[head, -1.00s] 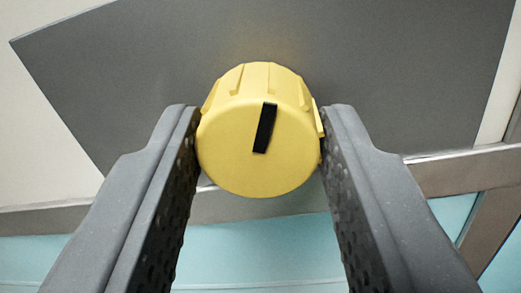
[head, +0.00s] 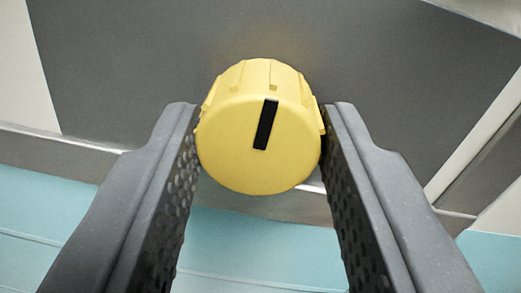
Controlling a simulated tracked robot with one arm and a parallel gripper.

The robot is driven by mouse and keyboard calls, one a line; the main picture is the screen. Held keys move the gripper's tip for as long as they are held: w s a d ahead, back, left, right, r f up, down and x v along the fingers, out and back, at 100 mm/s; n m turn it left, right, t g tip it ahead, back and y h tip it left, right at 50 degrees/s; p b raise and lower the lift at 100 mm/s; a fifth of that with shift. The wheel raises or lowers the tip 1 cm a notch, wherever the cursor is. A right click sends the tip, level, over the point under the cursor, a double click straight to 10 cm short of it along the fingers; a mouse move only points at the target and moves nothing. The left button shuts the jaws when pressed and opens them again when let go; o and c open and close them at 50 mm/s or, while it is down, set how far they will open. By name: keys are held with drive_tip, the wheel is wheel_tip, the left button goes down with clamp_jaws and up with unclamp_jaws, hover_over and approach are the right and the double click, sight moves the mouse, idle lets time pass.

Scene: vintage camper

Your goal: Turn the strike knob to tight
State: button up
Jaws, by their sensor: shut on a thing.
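The strike knob (head: 232,150) is a round yellow knob with ridged sides and a black pointer bar on its face. It sits in the upper middle of the head view, in front of a dark grey panel (head: 150,60). The black bar leans slightly, its top end to the right of its bottom end. My gripper (head: 259,130) is shut on the knob, with one textured finger pad against each side. The knob's base is hidden behind its face, and no tight or loose markings are visible.
A brownish-grey trim strip (head: 90,155) runs below the panel, with a pale blue surface (head: 60,210) beneath it. A pale wall (head: 12,70) shows at the left. A brown strip (head: 485,165) slants at the right.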

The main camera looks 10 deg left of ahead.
drive_tip(key=shift+f, duration=0.3)
drive_tip(key=o, duration=1)
drive_tip(key=shift+r, duration=0.15)
drive_tip(key=p+v, duration=0.1)
drive_tip(key=v, duration=1.2)
drive_tip(key=shift+s+p, duration=0.35)
drive_tip(key=shift+d, duration=0.15)
